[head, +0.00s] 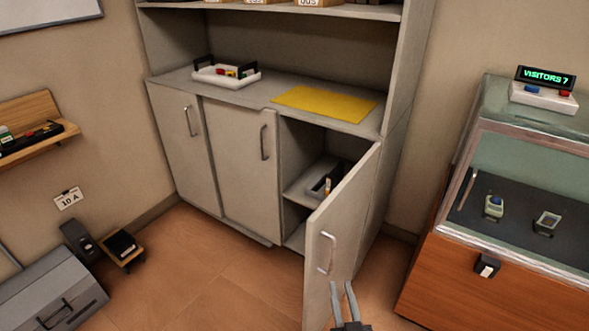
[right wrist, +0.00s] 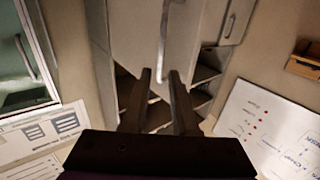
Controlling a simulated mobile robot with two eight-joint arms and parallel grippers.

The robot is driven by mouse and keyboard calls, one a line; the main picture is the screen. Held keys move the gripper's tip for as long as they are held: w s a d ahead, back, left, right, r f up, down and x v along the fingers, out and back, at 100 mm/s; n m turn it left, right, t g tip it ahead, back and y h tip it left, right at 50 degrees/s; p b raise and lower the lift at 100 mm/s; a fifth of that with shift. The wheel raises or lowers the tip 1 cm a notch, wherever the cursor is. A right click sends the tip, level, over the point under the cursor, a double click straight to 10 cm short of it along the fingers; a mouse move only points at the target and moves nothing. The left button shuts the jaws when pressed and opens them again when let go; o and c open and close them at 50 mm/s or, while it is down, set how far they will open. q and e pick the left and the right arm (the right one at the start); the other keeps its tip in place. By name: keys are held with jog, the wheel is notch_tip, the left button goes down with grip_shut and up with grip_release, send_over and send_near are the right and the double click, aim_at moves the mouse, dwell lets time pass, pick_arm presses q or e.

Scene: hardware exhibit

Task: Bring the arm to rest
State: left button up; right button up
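My right gripper (head: 342,286) shows at the bottom of the head view, in front of the open cabinet door (head: 345,225). Its two fingers are apart with nothing between them. The door's metal handle (head: 326,253) is just up and left of the fingertips, and appears clear of them. In the right wrist view the fingers (right wrist: 160,76) are also spread, with the handle (right wrist: 164,40) beyond the gap. My left gripper is in neither view.
The cabinet (head: 235,170) holds a white tray (head: 225,75) and a yellow mat (head: 325,103) on top. A carrier (head: 325,182) sits inside behind the open door. A glass display case (head: 525,190) stands at right. Grey box (head: 50,300) at lower left. Floor between is clear.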

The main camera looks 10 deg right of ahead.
jog(key=s+a+f+n+g+y, duration=0.3)
jog(key=a+f+g+y, duration=0.1)
jog(key=a+f+g, duration=0.15)
jog(key=s+d+f+m+g+h+p, duration=0.1)
jog(key=s+d+g, duration=0.25)
jog(key=s, duration=0.35)
jog(key=s+d+f+m+g+h, duration=0.1)
jog(key=s+d+g, duration=0.1)
jog(key=s+g, duration=0.35)
pick_arm(q)
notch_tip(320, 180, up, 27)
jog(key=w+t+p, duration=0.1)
jog(key=p, duration=2.1)
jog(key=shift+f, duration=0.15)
pick_arm(e)
notch_tip(320, 180, up, 25)
jog(key=w+t, duration=0.1)
jog(key=t, duration=0.1)
jog(key=shift+r, duration=0.2)
